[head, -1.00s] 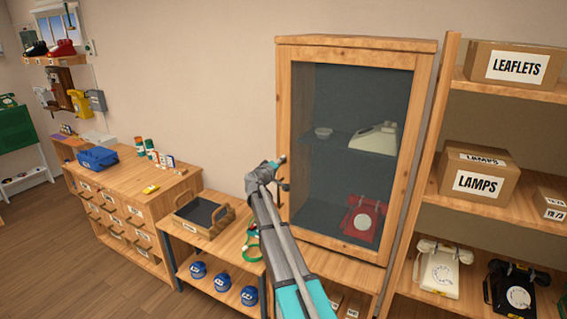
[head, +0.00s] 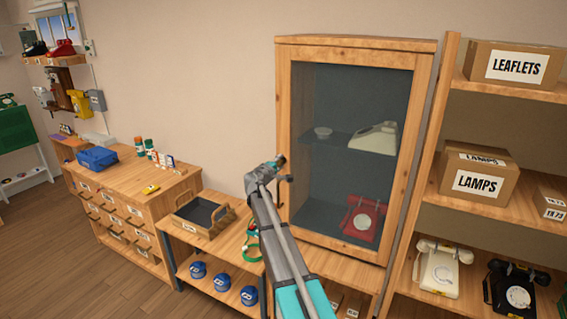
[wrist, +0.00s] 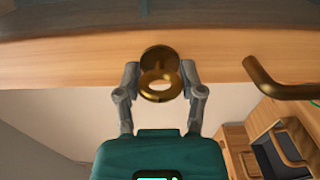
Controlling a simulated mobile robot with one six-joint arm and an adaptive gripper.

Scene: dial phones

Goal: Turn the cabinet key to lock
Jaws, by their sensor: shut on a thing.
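The cabinet (head: 354,45) has a wooden frame and a glass door, which looks closed. In the wrist view the brass key (wrist: 160,84) shows as a ring-shaped bow in front of a round brass plate (wrist: 159,57) on the wooden door frame (wrist: 80,58). My gripper (wrist: 160,80) has one finger on each side of the key bow and is shut on it. A curved brass handle (wrist: 275,85) is right of the key. In the head view my gripper (head: 279,168) is at the left edge of the cabinet door; the key is hidden there.
Behind the glass are a red phone (head: 363,218) and a cream phone (head: 375,138). A wooden tray (head: 191,228) stands on the low bench left of the cabinet. Open shelves (head: 510,98) with boxes stand close on the right.

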